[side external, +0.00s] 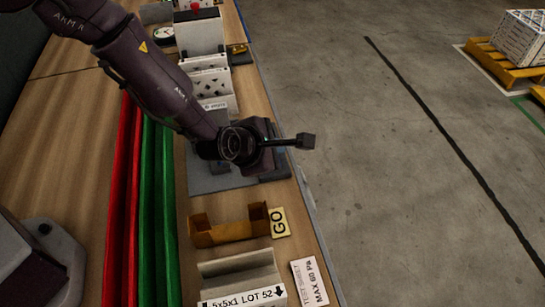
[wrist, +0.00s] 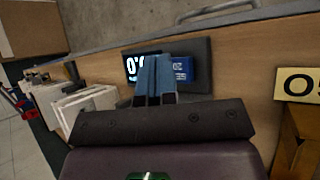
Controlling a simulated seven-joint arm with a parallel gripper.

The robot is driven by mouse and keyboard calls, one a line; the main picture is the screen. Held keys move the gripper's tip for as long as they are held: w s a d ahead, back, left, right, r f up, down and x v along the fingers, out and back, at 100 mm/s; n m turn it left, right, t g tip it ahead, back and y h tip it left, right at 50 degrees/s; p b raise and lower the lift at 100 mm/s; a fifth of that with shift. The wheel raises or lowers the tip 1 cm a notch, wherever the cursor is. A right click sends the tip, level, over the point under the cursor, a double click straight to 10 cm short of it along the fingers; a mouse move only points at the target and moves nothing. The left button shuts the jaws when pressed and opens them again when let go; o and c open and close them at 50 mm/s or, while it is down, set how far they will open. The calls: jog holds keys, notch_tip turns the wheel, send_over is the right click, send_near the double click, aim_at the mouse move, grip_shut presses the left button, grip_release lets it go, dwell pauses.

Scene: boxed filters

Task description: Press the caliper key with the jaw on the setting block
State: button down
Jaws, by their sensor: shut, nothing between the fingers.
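The caliper unit (wrist: 201,75) is a dark body with a lit display (wrist: 135,66) and a blue key (wrist: 181,70) in the wrist view. My gripper (wrist: 155,98) has its fingers shut and empty, and they overlap the area between the display and the key. Whether the fingertips touch the key cannot be told. In the side external view my gripper is over a grey plate (side external: 206,181) near the bench's right edge, its fingers hidden by the wrist. A dark piece (side external: 275,167) shows beside it. I cannot make out the jaw and setting block clearly.
Below are a box labelled LOT 52 (side external: 240,277) and a test sheet card (side external: 309,281). White filters (side external: 208,85) stand beyond. Red (side external: 122,200) and green (side external: 160,215) strips run along the left.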

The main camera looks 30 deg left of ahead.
jog(key=shift+r, duration=2.5)
